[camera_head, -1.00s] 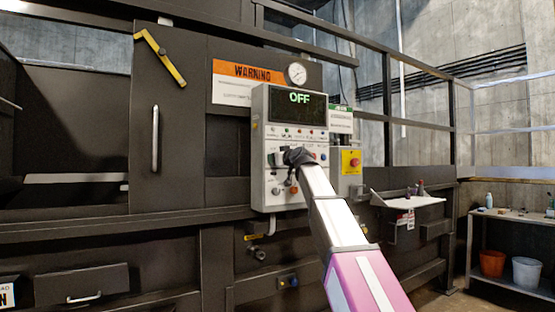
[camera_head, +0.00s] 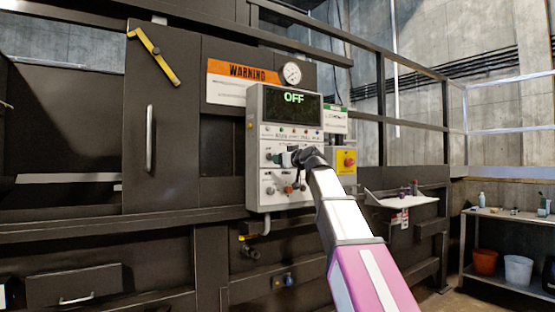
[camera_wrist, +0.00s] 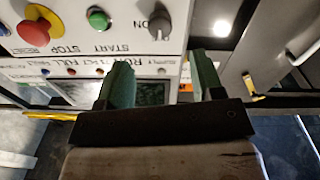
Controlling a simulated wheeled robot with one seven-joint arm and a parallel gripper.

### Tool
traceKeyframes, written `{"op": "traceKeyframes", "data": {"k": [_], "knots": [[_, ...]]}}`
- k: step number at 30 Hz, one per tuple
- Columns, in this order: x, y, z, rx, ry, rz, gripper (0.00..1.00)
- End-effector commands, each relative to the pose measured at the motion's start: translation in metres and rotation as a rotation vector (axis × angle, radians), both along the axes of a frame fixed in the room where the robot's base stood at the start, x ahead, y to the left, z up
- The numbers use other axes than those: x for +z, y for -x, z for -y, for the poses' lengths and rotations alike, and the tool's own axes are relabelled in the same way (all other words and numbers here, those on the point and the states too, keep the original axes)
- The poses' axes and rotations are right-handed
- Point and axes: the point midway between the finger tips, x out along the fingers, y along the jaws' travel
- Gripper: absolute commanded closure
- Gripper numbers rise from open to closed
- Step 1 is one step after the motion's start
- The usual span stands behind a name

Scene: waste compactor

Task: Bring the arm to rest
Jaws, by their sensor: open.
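My gripper (camera_head: 298,158) is in front of the lower half of the grey control panel (camera_head: 285,195) in the head view, and its fingers are small there. In the wrist view my gripper (camera_wrist: 160,62) has its two green fingers apart, with nothing between them. The panel's display (camera_head: 292,107) reads OFF in green. The wrist view shows the panel upside down, with a dark knob (camera_wrist: 159,25) marked ON, a green START button (camera_wrist: 98,18) and a red STOP button (camera_wrist: 37,29) beyond the fingers. Contact between gripper and panel cannot be told.
A yellow box with a red button (camera_head: 348,160) is right of the panel. A small white shelf (camera_head: 400,199) juts out further right. A workbench (camera_head: 510,217) with buckets stands at the far right. The dark compactor body (camera_head: 165,190) fills the left.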

Motion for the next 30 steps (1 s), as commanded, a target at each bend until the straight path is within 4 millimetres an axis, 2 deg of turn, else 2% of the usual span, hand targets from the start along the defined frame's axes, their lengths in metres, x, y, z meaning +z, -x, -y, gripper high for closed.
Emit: {"op": "traceKeyframes", "data": {"k": [1, 4, 17, 20, 23, 25, 30], "knots": [[-0.001, 0.008, 0.004, 0.0, 0.0, 0.0, 0.39], [-0.001, 0.014, 0.008, 0.0, -0.001, 0.001, 0.39], [0.0, 0.014, 0.009, 0.0, 0.0, 0.0, 0.39], [-0.005, 0.013, 0.01, -0.001, 0.001, -0.007, 0.39], [-0.027, 0.009, 0.012, -0.005, 0.008, -0.043, 0.39], [-0.054, 0.005, 0.015, -0.01, 0.019, -0.088, 0.39], [-0.143, -0.005, 0.025, -0.033, 0.048, -0.242, 0.39]]}}
